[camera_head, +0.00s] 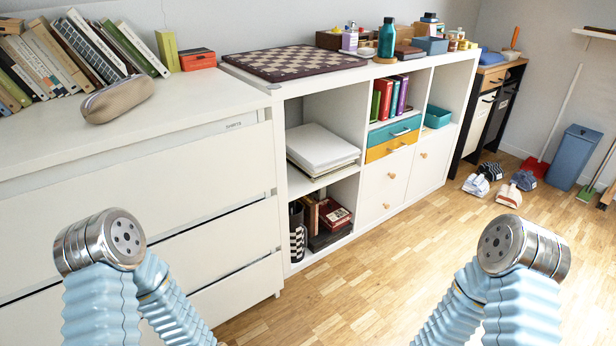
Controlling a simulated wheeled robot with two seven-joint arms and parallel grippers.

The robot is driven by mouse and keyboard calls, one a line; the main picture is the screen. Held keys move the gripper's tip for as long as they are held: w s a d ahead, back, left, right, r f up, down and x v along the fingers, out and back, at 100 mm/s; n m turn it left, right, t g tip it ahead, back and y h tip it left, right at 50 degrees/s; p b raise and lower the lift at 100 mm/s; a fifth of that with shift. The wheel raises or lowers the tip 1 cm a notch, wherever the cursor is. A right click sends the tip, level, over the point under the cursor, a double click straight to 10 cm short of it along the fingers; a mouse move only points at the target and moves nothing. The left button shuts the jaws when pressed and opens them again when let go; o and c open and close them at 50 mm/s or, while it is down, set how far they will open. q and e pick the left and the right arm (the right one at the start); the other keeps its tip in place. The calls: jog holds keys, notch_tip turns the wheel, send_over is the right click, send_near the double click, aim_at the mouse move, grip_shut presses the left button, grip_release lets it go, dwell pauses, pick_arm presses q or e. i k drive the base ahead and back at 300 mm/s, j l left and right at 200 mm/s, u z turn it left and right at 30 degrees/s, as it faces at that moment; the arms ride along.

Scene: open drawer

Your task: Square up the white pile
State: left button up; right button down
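The white pile (322,147) lies flat in the upper left compartment of the open white shelf unit (374,88). Its top is a broad white slab, with thinner white and cream layers under it. The layers' front edges do not line up exactly, and some lower ones stick out a little. The back of the pile is in the compartment's shade. Only links of my two arms show, low at the left and right of the view, well apart from the pile. Neither of my grippers is in view.
A white drawer chest (130,190) adjoins the shelf at the left, its drawer fronts showing gaps. A chessboard (292,62) lies on top. The wooden floor (350,295) in front is clear.

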aim_at(314, 148)
jog(key=i+l+u, duration=0.4)
jog(key=i+l, duration=0.15)
jog(key=l, duration=0.2)
jog(key=i+l+u, duration=0.25)
jog(key=l, duration=0.2)
